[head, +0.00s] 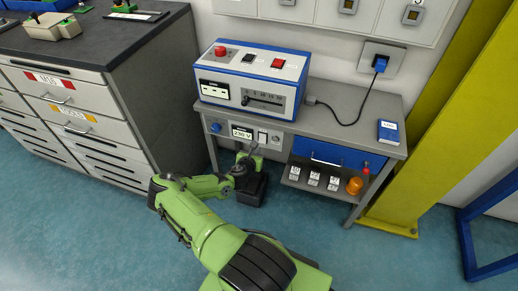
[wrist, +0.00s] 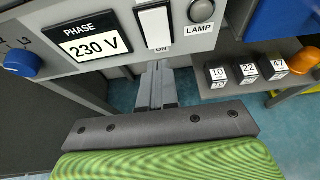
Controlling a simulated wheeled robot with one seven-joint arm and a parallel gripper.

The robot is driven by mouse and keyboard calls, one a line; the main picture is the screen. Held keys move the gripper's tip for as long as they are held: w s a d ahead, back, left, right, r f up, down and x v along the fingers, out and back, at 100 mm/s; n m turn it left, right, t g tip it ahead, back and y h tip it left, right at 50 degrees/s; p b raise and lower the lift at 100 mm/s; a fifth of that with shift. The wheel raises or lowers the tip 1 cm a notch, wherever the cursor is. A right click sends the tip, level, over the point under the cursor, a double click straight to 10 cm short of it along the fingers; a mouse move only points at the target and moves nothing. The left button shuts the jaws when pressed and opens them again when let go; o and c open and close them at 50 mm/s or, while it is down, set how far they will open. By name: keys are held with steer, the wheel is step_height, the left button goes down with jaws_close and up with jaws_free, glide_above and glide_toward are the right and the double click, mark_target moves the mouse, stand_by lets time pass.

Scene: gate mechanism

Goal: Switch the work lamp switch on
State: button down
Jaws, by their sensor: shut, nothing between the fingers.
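The work lamp switch is a white rocker (wrist: 155,27) with an ON label at its lower edge, on the grey front panel under the bench top. In the head view it is a small white rectangle (head: 263,137). A round lamp button or lens (wrist: 201,10) labelled LAMP sits just right of it, looking grey. My gripper (wrist: 157,68) is shut and empty, its fingertips just below the ON label at the panel's lower edge. I cannot tell whether they touch. In the head view my gripper (head: 252,148) is in front of the panel, partly hidden by the wrist.
Left of the switch are a PHASE 230 V display (wrist: 87,38) and a blue knob (wrist: 22,62). To the right are a blue drawer (head: 331,156), a shelf with labelled dark blocks (wrist: 248,75) and an orange dome (head: 354,186). A blue-white power unit (head: 250,82) stands on the bench.

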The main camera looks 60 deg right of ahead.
mark_target(261, 143)
steer(key=shift+w+d+f+b, duration=0.1)
steer(key=shift+w+d+b, duration=0.1)
steer(key=shift+d, duration=0.7)
steer(key=shift+w+d+f+b, duration=0.1)
steer(key=shift+d+b, duration=0.05)
steer(key=shift+d, duration=0.75)
